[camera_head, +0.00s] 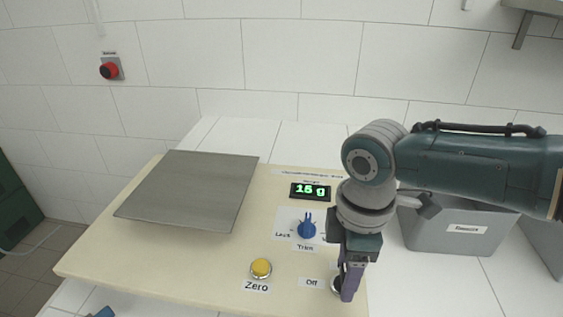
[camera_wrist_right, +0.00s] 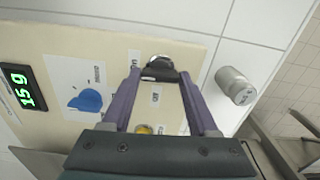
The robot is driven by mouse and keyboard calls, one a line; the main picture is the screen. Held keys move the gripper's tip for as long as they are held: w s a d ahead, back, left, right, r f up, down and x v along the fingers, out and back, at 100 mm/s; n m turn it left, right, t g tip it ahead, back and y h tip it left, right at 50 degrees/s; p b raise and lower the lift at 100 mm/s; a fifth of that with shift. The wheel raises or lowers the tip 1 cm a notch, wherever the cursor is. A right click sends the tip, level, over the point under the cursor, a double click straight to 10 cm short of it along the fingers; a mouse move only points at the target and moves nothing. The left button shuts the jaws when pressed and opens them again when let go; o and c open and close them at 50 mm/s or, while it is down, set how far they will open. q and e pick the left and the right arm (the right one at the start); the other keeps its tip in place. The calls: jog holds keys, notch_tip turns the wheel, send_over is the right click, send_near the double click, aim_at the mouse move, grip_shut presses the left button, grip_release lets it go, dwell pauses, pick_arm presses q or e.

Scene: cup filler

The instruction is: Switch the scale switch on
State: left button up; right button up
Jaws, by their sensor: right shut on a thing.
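The scale switch (camera_wrist_right: 160,70) is a dark lever on a round metal base at the edge of the cream board. In the wrist view it sits between my right gripper's purple fingertips (camera_wrist_right: 160,77), which are shut on it. In the head view my right gripper (camera_head: 347,288) points down at the board's front right corner and hides most of the switch. The "Off" label (camera_head: 311,282) lies just left of it. The lever's exact tilt is hard to tell. The green display (camera_head: 310,191) is lit and seems to read 15 g. My left gripper is not in view.
A blue trim knob (camera_head: 307,229) and a yellow Zero button (camera_head: 261,267) are left of my right gripper. A grey metal plate (camera_head: 190,190) covers the board's left. A grey bin (camera_head: 450,232) stands right. A metal cylinder (camera_wrist_right: 237,86) is beside the board.

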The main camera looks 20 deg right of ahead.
jog(key=shift+m, duration=0.5)
jog(key=o, duration=1.4)
jog(key=shift+r, duration=0.15)
jog(key=shift+r+p, duration=0.3)
jog(key=shift+r, duration=0.05)
notch_tip(320, 180, up, 8)
jog(key=shift+f+p, duration=0.2)
jog(key=shift+p, duration=0.65)
jog(key=shift+r, duration=0.7)
